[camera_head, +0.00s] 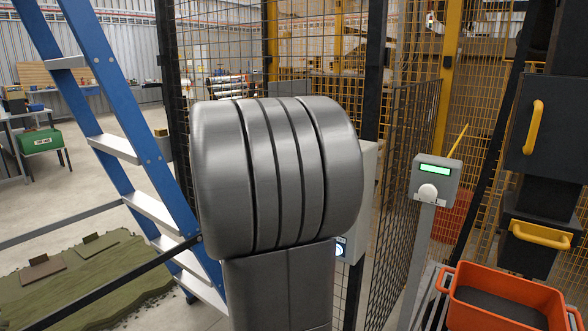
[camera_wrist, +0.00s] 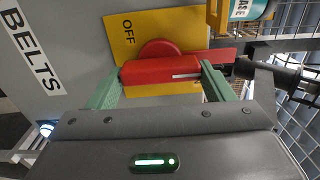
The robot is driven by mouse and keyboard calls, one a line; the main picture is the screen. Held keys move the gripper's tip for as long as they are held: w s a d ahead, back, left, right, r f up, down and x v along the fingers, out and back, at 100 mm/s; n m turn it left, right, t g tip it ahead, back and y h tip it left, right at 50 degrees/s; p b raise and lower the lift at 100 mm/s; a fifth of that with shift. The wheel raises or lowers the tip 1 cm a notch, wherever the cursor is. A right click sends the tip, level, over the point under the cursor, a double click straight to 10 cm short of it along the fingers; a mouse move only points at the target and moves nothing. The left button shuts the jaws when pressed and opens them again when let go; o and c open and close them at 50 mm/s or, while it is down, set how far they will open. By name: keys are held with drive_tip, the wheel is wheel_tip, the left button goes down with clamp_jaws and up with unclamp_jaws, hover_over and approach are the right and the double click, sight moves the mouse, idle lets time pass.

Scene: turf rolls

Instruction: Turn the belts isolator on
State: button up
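In the wrist view, the belts isolator is a grey panel (camera_wrist: 70,75) with a white BELTS label (camera_wrist: 33,62) at the left. A yellow plate (camera_wrist: 128,40) on it reads OFF, and a red round dial (camera_wrist: 158,49) carries a red bar-shaped handle (camera_wrist: 155,72) with a white line towards its right end. My gripper (camera_wrist: 162,75) has one green finger against each end of the handle, with no gap visible. In the head view, my arm hides the gripper and handle; part of a grey box (camera_head: 362,185) shows behind it.
A mesh fence (camera_head: 405,150) stands behind. A grey post box (camera_head: 435,180) with a green display and an orange crate (camera_head: 505,290) are at the right. A blue ladder (camera_head: 125,120) stands left, beside green turf (camera_head: 90,280) on the floor. A yellow padlock-like part (camera_wrist: 217,15) is close to the handle.

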drive_tip(key=o, duration=0.3)
drive_tip(key=shift+o, duration=0.2)
drive_tip(key=shift+s, duration=0.1)
drive_tip(key=v, duration=1.3)
drive_tip(key=shift+s+a, duration=0.3)
drive_tip(key=shift+w+d, duration=0.1)
drive_tip(key=x, duration=1.3)
drive_tip(key=shift+w+d, duration=0.2)
drive_tip(key=shift+w, duration=0.1)
